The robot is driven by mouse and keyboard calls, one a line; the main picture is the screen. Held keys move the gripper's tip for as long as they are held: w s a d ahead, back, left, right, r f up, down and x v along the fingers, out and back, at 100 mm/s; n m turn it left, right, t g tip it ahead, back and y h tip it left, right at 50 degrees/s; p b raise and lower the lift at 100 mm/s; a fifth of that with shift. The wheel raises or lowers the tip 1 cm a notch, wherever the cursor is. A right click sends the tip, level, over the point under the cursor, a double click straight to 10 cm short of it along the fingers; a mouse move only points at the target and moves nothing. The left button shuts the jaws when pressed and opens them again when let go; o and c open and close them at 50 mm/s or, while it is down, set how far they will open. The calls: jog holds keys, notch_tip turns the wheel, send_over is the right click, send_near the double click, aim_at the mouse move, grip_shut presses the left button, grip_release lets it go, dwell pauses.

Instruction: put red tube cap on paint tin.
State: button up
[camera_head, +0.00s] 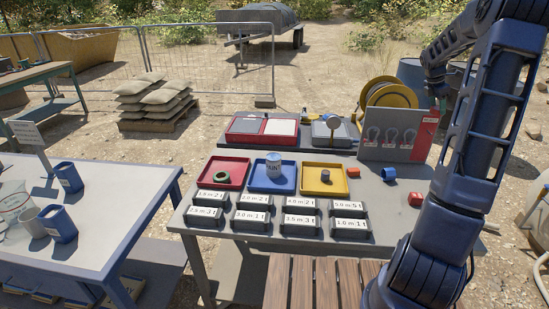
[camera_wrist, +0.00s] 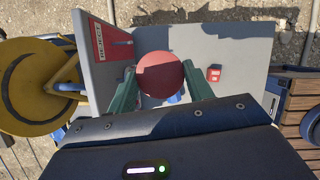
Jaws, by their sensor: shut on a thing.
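In the wrist view a round red thing, which looks like the red tube cap (camera_wrist: 161,74), sits between the green fingers of my gripper (camera_wrist: 160,84). My gripper is shut on it and holds it up near the sign board. In the head view my gripper (camera_head: 438,103) is high at the right, beside the board's top edge, well right of the tin. The cap is hardly discernible there.
A red tray (camera_head: 212,185) with a green ring and a yellow tray (camera_head: 303,187) with a dark cylinder flank the blue tray. Several black number blocks (camera_head: 299,225) stand in front. The sign board (camera_head: 392,150) stands upright at the back right.

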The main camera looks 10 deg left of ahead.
jog(key=shift+r, duration=0.95)
jog(key=w+a+n, duration=0.1)
jog(key=w+a, duration=0.2)
jog(key=a, duration=0.6)
jog(key=w+a+n, duration=0.1)
jog(key=w+a, duration=0.1)
jog(key=a, duration=0.6)
jog(key=n+t+y, duration=0.2)
jog(key=n+t, duration=0.1)
jog(key=n, duration=0.4)
send_over(275, 156)
jog(key=f, duration=1.7)
jog(key=s+a+f, duration=0.1)
jog(key=f, duration=0.7)
jog(key=shift+f, duration=0.25)
jog(key=shift+f, duration=0.15)
jog(key=o, duration=0.9)
